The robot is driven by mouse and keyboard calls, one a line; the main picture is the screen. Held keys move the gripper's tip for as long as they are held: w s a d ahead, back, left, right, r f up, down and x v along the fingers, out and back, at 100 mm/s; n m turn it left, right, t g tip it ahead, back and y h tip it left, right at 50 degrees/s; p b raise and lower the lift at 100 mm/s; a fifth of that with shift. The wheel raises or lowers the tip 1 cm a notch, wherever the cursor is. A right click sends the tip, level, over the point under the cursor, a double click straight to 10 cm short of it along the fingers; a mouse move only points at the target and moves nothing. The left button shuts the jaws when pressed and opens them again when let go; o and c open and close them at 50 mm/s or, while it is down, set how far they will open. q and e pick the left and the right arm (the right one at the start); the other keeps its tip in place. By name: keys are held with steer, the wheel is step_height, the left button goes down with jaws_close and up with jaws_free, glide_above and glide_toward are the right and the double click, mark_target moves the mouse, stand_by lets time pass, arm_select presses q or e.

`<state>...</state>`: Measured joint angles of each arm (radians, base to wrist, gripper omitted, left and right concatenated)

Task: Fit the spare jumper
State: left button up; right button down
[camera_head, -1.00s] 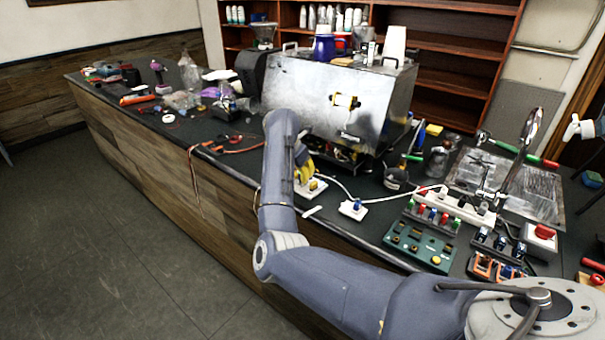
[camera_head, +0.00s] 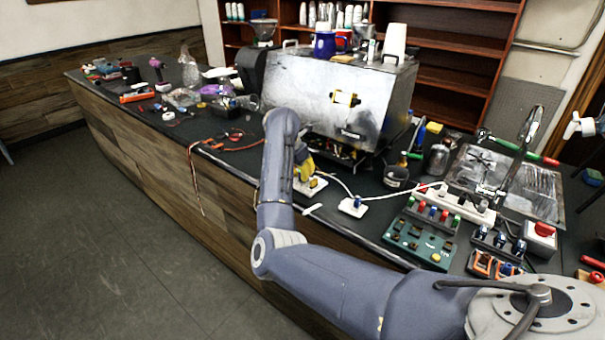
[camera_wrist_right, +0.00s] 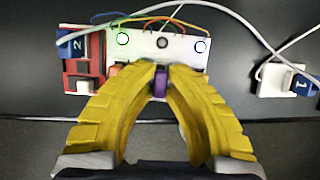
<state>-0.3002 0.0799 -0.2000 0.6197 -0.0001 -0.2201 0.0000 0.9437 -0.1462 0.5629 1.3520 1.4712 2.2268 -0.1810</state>
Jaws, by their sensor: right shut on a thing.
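My right gripper (camera_head: 307,172) has yellow curved fingers and is over a small white board at the counter's front edge. In the right wrist view the gripper (camera_wrist_right: 160,75) is shut on a small purple piece (camera_wrist_right: 160,84), which looks like the jumper. The purple piece is at the near edge of the white board (camera_wrist_right: 186,47); I cannot tell whether it is seated. The board carries thin coloured wires, a green light at its left and a red block (camera_wrist_right: 82,68) with a blue part marked 2 (camera_wrist_right: 72,44). My left gripper is not in view.
A white block with a blue part marked 1 (camera_wrist_right: 298,84) lies to the right, and a white cable crosses above the board. The metal brewer (camera_head: 330,95) stands behind. A green panel (camera_head: 418,240), a power strip (camera_head: 455,205) and a sink (camera_head: 500,175) are at right.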

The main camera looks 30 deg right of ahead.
steer(key=shift+f, duration=0.55)
stand_by(1.2)
stand_by(0.5)
steer(key=c, duration=1.4)
jaws_free()
steer(key=shift+r, duration=0.1)
steer(key=v, duration=1.2)
steer(key=shift+a, duration=0.1)
